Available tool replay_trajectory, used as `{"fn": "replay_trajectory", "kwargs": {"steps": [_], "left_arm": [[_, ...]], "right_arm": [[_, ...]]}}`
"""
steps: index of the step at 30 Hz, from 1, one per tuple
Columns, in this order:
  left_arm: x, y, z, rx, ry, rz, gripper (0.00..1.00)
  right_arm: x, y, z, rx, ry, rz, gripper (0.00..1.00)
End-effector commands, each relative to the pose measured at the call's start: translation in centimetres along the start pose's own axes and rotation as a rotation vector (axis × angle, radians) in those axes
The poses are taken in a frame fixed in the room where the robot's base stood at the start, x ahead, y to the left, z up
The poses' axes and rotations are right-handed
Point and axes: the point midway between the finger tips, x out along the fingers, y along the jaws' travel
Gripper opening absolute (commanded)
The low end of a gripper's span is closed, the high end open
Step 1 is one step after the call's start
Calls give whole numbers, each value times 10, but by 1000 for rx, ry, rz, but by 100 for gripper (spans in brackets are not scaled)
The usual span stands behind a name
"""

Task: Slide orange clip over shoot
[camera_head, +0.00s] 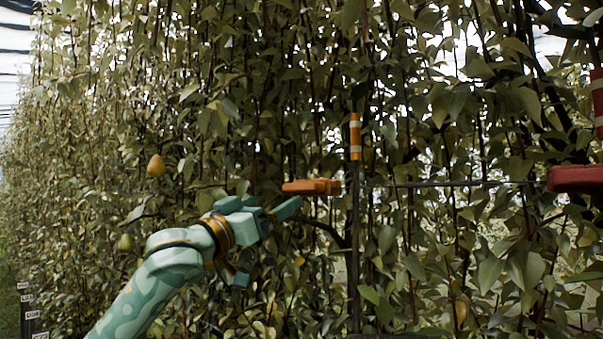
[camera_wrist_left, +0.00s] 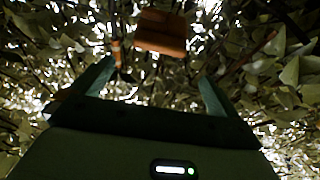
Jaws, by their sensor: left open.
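The orange clip (camera_head: 312,187) is a flat orange block just left of a thin dark upright stem (camera_head: 356,240); I cannot tell whether it touches the stem. My left gripper (camera_head: 272,207) is open and empty, with its fingers pointing toward the clip from the lower left. In the left wrist view the clip (camera_wrist_left: 162,33) is beyond the fingertips, roughly ahead of the gap between the fingers of the left gripper (camera_wrist_left: 155,75). Which stem is the shoot is unclear among the leaves. My right gripper is out of view.
An orange sleeve with pale bands (camera_head: 355,137) is on the upright above the clip. A thin horizontal wire (camera_head: 450,184) runs right from it. A red object (camera_head: 575,178) is at the right edge. A pear (camera_head: 156,165) hangs at left amid dense leaves.

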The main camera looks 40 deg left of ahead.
Motion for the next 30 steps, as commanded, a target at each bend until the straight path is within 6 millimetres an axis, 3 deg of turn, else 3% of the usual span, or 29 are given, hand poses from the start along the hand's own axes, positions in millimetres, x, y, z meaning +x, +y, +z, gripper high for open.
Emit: {"fn": "replay_trajectory", "kwargs": {"steps": [1,3,12,18,26,30], "left_arm": [[17,0,-8,-9,1,1,100],[35,1,-8,-6,1,1,100],[94,0,-4,-3,0,0,100],[107,0,-1,1,-1,-1,100],[108,0,1,1,-1,0,100],[108,0,1,1,-1,0,61]], "right_arm": [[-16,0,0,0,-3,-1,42],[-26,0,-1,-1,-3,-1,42],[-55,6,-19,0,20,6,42],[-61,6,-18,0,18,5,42],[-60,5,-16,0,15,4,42],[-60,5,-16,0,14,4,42]]}}
